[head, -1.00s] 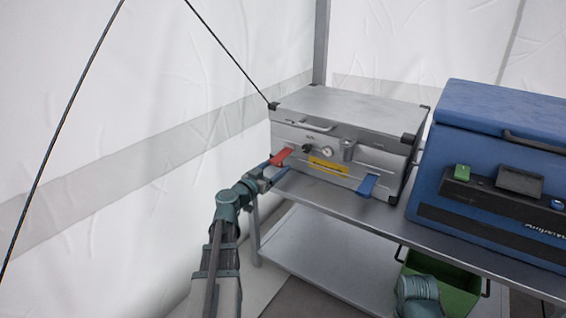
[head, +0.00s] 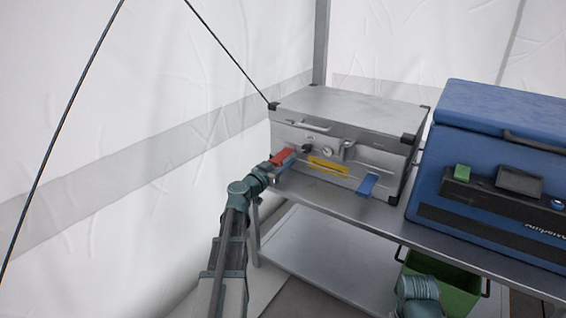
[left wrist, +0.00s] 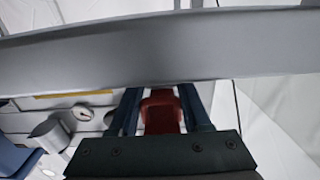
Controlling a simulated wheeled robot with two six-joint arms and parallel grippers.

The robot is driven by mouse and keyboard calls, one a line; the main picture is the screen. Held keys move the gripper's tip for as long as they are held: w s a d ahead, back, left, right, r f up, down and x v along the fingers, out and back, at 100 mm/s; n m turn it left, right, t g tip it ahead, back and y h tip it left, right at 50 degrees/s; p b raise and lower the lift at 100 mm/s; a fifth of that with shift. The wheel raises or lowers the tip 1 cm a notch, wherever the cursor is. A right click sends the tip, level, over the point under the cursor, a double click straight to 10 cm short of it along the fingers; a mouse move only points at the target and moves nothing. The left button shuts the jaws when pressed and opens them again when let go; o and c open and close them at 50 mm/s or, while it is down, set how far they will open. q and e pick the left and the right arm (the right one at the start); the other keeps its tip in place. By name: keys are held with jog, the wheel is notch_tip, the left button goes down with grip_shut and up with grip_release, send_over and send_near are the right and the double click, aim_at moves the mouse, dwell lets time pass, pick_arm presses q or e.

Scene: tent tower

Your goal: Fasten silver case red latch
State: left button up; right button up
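The silver case (head: 350,104) stands closed on the table, with the red latch (head: 283,156) at the left of its front and a blue latch (head: 367,186) at the right. My left gripper (head: 272,164) is at the red latch. In the left wrist view, its two blue fingers (left wrist: 160,110) lie on either side of the red latch (left wrist: 162,112). Whether they press on it I cannot tell. The red latch still sticks out from the case front.
The table's front edge (head: 440,241) runs below the case, close to my left gripper. A blue box (head: 497,165) stands to the right. A green bin (head: 455,287) is on the lower shelf (head: 320,255). White tent wall is on the left.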

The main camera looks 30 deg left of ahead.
pick_arm(q)
grip_shut()
dwell(0.9)
